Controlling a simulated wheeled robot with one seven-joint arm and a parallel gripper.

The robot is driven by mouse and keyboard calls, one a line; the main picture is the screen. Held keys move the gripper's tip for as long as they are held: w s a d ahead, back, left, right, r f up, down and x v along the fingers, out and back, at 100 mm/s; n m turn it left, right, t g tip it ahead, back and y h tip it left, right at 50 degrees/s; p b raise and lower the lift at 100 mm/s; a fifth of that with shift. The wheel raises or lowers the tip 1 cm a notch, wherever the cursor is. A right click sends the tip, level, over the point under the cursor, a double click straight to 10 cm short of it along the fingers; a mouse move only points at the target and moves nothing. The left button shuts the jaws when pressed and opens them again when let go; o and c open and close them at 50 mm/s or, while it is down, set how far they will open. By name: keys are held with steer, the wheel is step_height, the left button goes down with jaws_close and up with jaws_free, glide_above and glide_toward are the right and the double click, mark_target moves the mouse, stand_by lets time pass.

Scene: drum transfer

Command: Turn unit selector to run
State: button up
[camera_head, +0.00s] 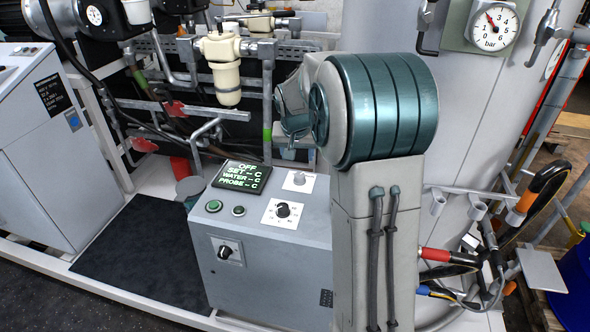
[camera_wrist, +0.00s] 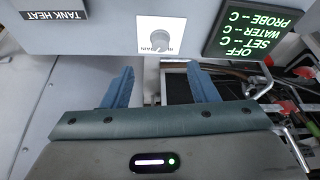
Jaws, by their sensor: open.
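The grey control box (camera_head: 265,265) has a sloped top with a dark display (camera_head: 241,177) reading OFF, SET, WATER and PROBE in green. A pale grey knob (camera_head: 298,178) sits on a white plate on the top; it also shows in the wrist view (camera_wrist: 159,40). A black dial (camera_head: 283,211) is on the top and a black knob (camera_head: 225,252) is on the front face. Their labels are too small to read, so I cannot tell which is the unit selector. My gripper (camera_wrist: 160,88) is open and empty, its blue fingers apart near the grey knob without touching it.
Two round buttons (camera_head: 226,208) are on the box top. A black TANK HEAT label (camera_wrist: 53,14) shows in the wrist view. A cream filter housing (camera_head: 222,68) and pipes stand behind. A large tank with a pressure gauge (camera_head: 493,25) is at right. A dark mat (camera_head: 140,245) lies clear at left.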

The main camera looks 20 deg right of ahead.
mark_target(300, 175)
steer(key=x, duration=0.5)
steer(key=w+p+x, duration=0.1)
steer(key=x, duration=0.9)
steer(key=shift+w+d+r+p, duration=0.15)
steer(key=shift+w+d+p, duration=0.15)
steer(key=shift+w+d, duration=0.1)
steer(key=c, duration=1)
